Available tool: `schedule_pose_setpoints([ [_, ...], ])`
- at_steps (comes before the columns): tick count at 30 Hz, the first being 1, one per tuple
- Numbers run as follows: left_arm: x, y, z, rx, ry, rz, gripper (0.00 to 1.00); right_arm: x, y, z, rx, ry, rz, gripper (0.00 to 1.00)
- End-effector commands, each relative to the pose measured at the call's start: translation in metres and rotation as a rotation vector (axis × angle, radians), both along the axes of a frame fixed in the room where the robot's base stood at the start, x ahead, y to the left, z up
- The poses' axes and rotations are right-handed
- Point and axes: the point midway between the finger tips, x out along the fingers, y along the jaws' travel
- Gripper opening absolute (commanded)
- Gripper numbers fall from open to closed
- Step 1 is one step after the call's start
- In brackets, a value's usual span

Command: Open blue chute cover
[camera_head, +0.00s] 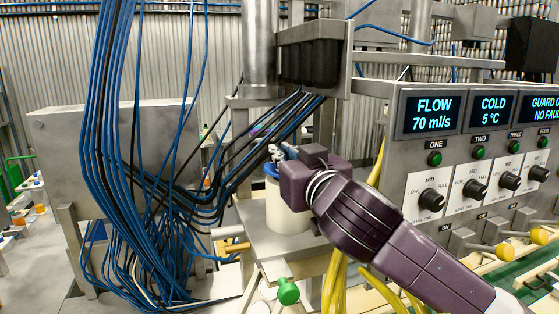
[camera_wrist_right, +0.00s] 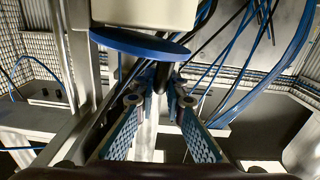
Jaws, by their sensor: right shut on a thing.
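The blue chute cover (camera_head: 271,171) sits on top of a white upright cylinder (camera_head: 285,208) in the head view, partly hidden behind my right gripper. In the right wrist view the cover (camera_wrist_right: 138,42) is a flat blue disc against the pale cylinder (camera_wrist_right: 130,13). My right gripper (camera_head: 279,153) reaches in from the lower right, its fingers at the cover's top. In the wrist view its patterned fingers close together beside the disc, around a dark narrow part; the exact contact is hard to see. My left gripper is not in view.
Bundles of blue and black cables (camera_head: 130,180) hang left of and behind the cylinder. A control panel (camera_head: 480,150) with displays and black knobs stands right. A green-knobbed lever (camera_head: 288,291) and yellow hoses (camera_head: 335,285) are below. A metal housing (camera_head: 312,60) hangs above.

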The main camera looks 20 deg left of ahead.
Motion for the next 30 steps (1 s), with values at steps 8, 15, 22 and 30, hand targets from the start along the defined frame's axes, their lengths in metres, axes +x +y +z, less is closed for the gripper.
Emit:
schedule_pose_setpoints([
  [8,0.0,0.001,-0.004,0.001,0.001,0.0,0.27,0.007,-0.01,0.018,0.177,0.118,0.002,0.0],
  [15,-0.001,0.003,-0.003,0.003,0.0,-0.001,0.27,0.014,-0.021,0.03,0.305,0.203,0.002,0.0],
  [22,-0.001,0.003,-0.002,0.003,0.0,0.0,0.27,0.018,-0.027,0.035,0.378,0.252,0.001,0.0],
  [30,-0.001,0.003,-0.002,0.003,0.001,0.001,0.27,0.02,-0.029,0.038,0.404,0.267,0.001,0.0],
])
